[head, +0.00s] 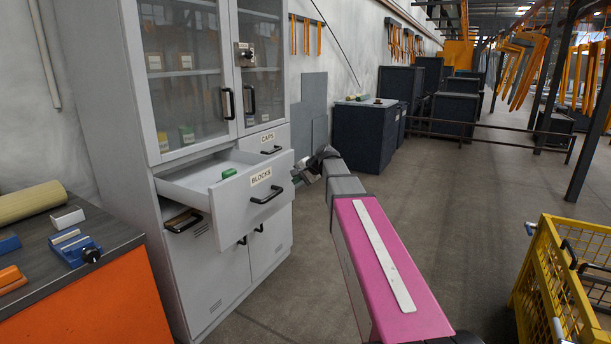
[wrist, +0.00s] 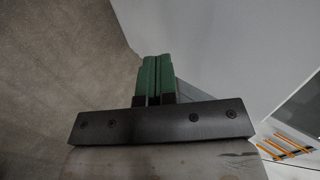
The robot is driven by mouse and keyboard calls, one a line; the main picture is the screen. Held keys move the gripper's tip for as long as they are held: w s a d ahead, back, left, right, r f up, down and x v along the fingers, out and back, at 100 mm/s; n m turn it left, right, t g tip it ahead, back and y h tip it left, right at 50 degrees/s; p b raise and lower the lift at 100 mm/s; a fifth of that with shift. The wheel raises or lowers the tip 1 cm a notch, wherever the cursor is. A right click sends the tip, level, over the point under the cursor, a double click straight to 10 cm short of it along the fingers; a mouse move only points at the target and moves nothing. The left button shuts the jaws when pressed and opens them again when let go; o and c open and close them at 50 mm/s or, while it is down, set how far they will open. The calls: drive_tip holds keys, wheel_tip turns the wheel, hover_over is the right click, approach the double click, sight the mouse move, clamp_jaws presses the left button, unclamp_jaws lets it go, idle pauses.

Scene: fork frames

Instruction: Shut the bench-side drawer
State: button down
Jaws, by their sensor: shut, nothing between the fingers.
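The bench-side drawer, labelled BLOCKS (head: 240,198), is pulled well out of the grey cabinet (head: 171,150). It has a black handle on its front, and a small green block (head: 229,173) lies inside. My gripper (head: 303,171) is just right of the drawer front in the head view, partly hidden by my arm; I cannot tell if it touches. In the wrist view my gripper (wrist: 158,72) shows green fingertips pressed together with nothing between them. A pale grey surface lies beyond them at the right.
The drawer labelled CAPS (head: 266,141) is shut. A workbench (head: 85,305) with a blue vise (head: 76,247) stands at the left. A yellow cage cart (head: 560,285) stands at the right. Dark crates (head: 364,138) stand farther back. The floor right of my arm is clear.

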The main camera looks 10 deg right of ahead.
sight(231, 166)
drive_tip(key=shift+w+a+r, duration=0.15)
drive_tip(key=shift+w+a, duration=0.9)
drive_tip(key=shift+a, duration=0.25)
drive_tip(key=w+a, duration=0.6)
drive_tip(key=a, duration=0.2)
drive_tip(key=w+a, duration=0.6)
drive_tip(key=a, duration=0.2)
drive_tip(key=w+a, duration=0.7)
drive_tip(key=a, duration=0.1)
drive_tip(key=shift+w+a, duration=0.1)
drive_tip(key=shift+a, duration=0.15)
drive_tip(key=shift+d, duration=0.1)
